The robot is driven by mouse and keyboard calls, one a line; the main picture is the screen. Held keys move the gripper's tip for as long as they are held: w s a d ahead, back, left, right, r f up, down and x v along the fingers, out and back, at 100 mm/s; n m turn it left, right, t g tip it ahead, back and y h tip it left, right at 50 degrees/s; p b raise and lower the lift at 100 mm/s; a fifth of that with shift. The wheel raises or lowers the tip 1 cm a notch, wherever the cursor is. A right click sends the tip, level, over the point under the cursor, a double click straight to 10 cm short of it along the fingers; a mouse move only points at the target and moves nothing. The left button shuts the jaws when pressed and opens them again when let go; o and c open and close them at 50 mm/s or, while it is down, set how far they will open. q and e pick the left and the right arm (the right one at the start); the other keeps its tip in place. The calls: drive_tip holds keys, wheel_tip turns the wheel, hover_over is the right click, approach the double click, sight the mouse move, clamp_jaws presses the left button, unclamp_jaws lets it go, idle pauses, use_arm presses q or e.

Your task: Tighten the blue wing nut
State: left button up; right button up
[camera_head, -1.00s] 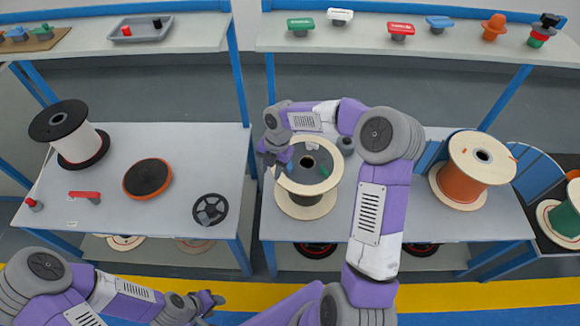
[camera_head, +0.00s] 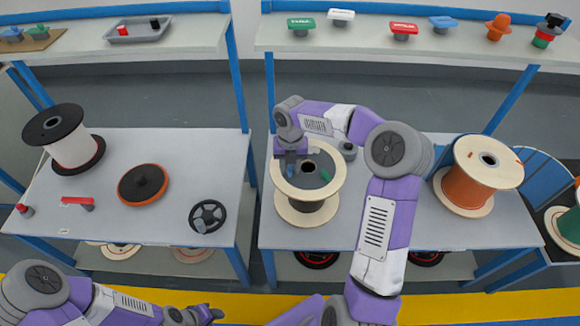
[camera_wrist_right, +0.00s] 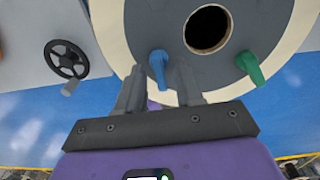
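The blue wing nut (camera_wrist_right: 158,68) sticks up from the grey disc on top of a cream-rimmed spool (camera_head: 308,209). It also shows as a small blue spot in the head view (camera_head: 290,171). My right gripper (camera_wrist_right: 160,80) is open; its two fingers lie on either side of the blue wing nut, with gaps visible. In the head view my right gripper (camera_head: 291,158) hangs over the far left part of the spool top. A green wing nut (camera_wrist_right: 249,67) sits across the disc's dark centre hole. My left gripper (camera_head: 208,313) is low at the bottom edge, its fingers unclear.
An orange spool (camera_head: 479,174) stands right on the same table. The left table (camera_head: 120,215) holds a white spool (camera_head: 72,147), an orange-black disc (camera_head: 143,184) and a black handwheel (camera_head: 208,216). A shelf (camera_head: 400,55) with several small knobs runs behind.

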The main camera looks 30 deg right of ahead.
drive_tip(key=shift+c, duration=0.4)
clamp_jaws()
